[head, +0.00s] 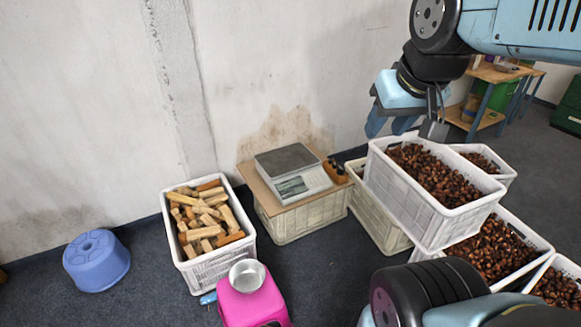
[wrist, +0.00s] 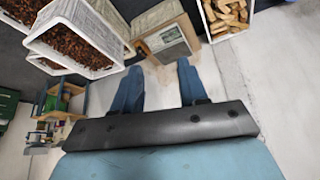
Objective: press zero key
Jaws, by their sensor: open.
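The scale (head: 290,172) has a grey weighing plate and a pale front panel with a display (head: 292,187) and keys. It sits on a brown board (head: 258,188) on an upturned-looking pale crate (head: 290,226). The zero key is too small to tell apart from the other keys. My gripper (head: 390,127) is up and to the right of the scale, above the chestnut crates, apart from everything. In the wrist view its two blue fingers (wrist: 159,68) are spread and empty. The scale (wrist: 165,38) shows beyond the fingertips there.
A crate of wood blocks (head: 246,240) stands left of the scale. A heaped chestnut crate (head: 385,170) stands stacked on the right, with more chestnut crates around it. A metal bowl (head: 247,275) sits on a pink stool (head: 253,305). A blue stool (head: 96,262) stands at left, near the wall.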

